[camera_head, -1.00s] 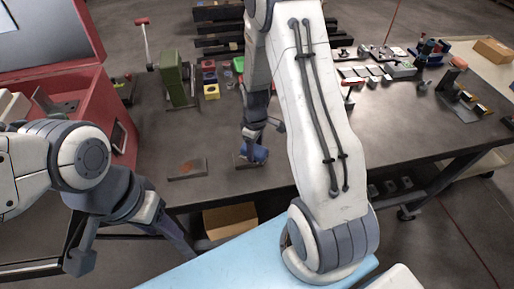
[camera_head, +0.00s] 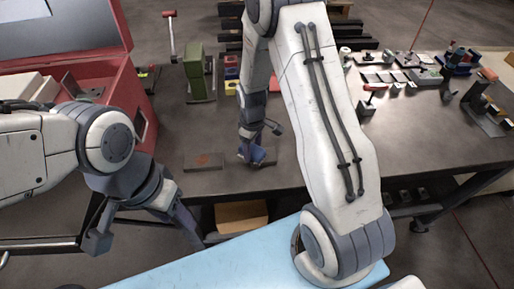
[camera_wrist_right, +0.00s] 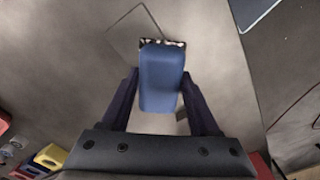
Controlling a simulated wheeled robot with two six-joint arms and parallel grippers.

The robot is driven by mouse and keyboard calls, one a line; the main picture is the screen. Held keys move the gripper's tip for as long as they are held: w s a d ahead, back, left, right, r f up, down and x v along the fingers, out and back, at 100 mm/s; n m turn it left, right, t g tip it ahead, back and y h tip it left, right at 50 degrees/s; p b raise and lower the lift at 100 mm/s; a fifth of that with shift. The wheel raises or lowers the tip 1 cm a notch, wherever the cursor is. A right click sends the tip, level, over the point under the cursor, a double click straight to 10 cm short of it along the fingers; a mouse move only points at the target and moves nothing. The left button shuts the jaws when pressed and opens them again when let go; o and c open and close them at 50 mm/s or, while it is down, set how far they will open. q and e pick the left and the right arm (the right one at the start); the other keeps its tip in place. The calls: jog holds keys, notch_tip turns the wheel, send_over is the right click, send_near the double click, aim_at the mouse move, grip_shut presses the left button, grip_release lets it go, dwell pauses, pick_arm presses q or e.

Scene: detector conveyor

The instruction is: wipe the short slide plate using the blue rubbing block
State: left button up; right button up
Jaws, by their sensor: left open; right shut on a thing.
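My right gripper (camera_wrist_right: 162,105) is shut on the blue rubbing block (camera_wrist_right: 162,78), with one finger on each side. In the wrist view a pale plate (camera_wrist_right: 128,38) shows behind the block's far end. I cannot tell whether block and plate touch. A second, brownish plate (camera_head: 203,161) lies to the left. My left gripper (camera_head: 188,226) is open and empty, low in front of the table edge.
The dark table (camera_head: 350,140) is clear around the plates. A green device (camera_head: 198,75) and coloured blocks (camera_head: 231,75) stand behind. A red cabinet (camera_head: 110,60) is at the left. Tools and parts (camera_head: 395,75) lie at the back right. A cardboard box (camera_head: 240,213) sits below.

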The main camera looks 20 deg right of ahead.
jog(key=shift+r+p, duration=2.4)
jog(key=shift+r, duration=0.6)
notch_tip(320, 180, up, 3)
jog(key=p, duration=0.2)
jog(key=shift+r+p, duration=0.1)
jog(key=shift+p, duration=0.2)
